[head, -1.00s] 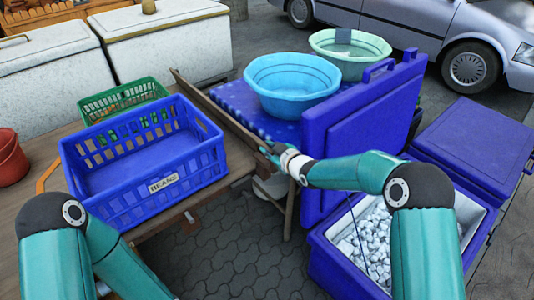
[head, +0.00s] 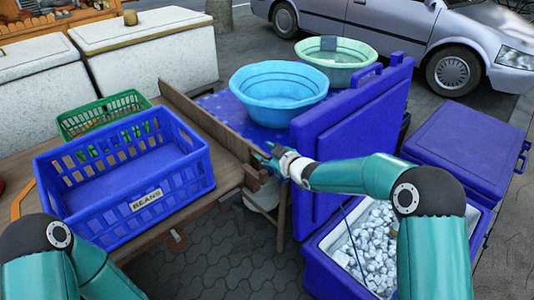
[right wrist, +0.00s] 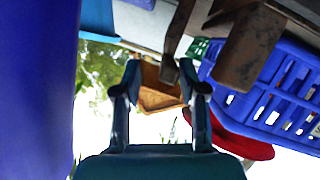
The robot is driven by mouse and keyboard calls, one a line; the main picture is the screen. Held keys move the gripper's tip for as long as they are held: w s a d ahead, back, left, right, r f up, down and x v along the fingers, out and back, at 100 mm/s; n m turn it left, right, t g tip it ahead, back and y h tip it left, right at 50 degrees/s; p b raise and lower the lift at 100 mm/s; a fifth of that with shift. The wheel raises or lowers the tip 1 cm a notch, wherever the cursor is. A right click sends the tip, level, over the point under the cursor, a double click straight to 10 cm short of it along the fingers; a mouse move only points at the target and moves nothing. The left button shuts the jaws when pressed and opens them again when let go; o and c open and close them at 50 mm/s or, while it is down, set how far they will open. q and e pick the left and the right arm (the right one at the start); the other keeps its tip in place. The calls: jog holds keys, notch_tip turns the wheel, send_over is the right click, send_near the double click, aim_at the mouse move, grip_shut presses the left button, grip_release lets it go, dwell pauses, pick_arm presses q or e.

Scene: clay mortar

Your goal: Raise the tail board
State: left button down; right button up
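The tail board (head: 205,122) is a long brown wooden plank along the right edge of the wooden table. It stands on edge beside the blue crate, its near end by my right gripper. My right gripper (head: 267,154) is at that near end; whether it touches is unclear.
A blue crate marked BEANS (head: 145,200) and a green basket (head: 98,112) sit on the table. A blue tub (head: 278,88) and pale green tub (head: 335,58) stand beyond the board. An open blue cooler of ice (head: 365,245) and its upright lid (head: 350,135) flank my right arm.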

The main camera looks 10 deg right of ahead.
jog(key=shift+s, duration=0.1)
jog(key=v, duration=1.1)
jog(key=shift+s+d, duration=0.25)
jog(key=shift+s, duration=0.1)
jog(key=shift+r, duration=0.1)
jog(key=s+f+m+g+h+p, duration=0.1)
jog(key=s+f+m+g+p, duration=0.15)
jog(key=s+f, duration=0.55)
jog(key=s+f+m+g+p, duration=0.25)
jog(key=s+f, duration=0.35)
jog(key=f, duration=0.4)
jog(key=s+f+m+g+p, duration=0.1)
jog(key=s+f+m+g, duration=0.2)
jog(key=s, duration=0.6)
jog(key=s+f+m+g+h, duration=0.1)
jog(key=s+f+m+g, duration=0.2)
jog(key=s, duration=0.6)
jog(key=shift+s+a+f+m+g+p, duration=0.2)
jog(key=shift+f+m+g+p, duration=0.15)
jog(key=shift+f+m, duration=0.2)
